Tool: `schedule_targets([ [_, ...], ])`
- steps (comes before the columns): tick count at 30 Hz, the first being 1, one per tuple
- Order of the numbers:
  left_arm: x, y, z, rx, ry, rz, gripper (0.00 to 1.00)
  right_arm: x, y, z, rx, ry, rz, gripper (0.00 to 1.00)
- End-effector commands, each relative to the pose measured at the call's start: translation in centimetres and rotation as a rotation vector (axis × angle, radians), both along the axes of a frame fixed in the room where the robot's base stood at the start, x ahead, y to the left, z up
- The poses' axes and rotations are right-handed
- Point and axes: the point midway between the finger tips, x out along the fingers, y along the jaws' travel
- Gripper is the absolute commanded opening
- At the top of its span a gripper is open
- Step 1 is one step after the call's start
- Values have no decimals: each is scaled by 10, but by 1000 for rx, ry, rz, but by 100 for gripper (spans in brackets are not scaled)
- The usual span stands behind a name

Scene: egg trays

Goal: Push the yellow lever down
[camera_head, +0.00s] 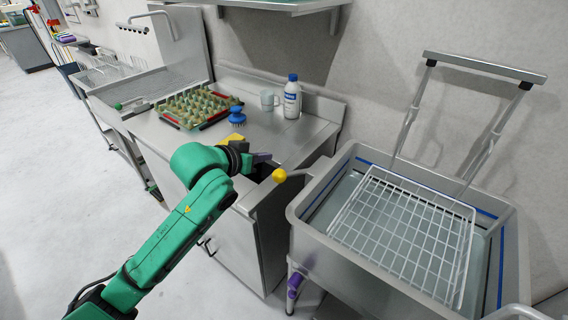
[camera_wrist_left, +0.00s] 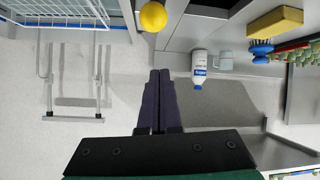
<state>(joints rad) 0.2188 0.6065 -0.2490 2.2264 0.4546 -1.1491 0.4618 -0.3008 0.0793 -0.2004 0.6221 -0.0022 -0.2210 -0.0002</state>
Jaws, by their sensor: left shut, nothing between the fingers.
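The yellow lever shows as a round yellow knob (camera_head: 279,175) on a thin rod beside the sink basin, at the counter's right end. The knob also shows at the top of the left wrist view (camera_wrist_left: 153,17). My left gripper (camera_head: 262,158) is just left of and a little beyond the knob in the head view, apart from it. Its two dark fingers (camera_wrist_left: 159,80) are closed together with nothing between them, and the knob lies past their tips. My right gripper is not in view.
A grey basin (camera_head: 305,212) with a white wire rack (camera_head: 400,225) stands at right, with a metal handle frame (camera_head: 480,66) behind. The counter holds a white bottle (camera_head: 292,98), a mug (camera_head: 268,100), a blue brush (camera_head: 237,116), a yellow sponge (camera_head: 232,138) and an egg tray (camera_head: 165,121).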

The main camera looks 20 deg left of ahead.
Motion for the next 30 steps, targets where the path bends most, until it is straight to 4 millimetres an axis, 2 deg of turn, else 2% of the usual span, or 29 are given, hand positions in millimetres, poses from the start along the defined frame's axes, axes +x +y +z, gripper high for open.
schedule_targets([
  [3, 3, -1, 7, -10, -11, -2, 0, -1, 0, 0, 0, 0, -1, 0],
  [10, 3, -1, 6, -9, -10, -2, 0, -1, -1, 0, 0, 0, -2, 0],
  [14, 11, -3, 2, -9, -8, -1, 0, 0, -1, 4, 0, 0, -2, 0],
  [27, 88, -28, -42, -9, -8, -1, 0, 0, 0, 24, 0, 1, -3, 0],
  [30, 69, -25, -55, -6, -4, -2, 0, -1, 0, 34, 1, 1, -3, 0],
])
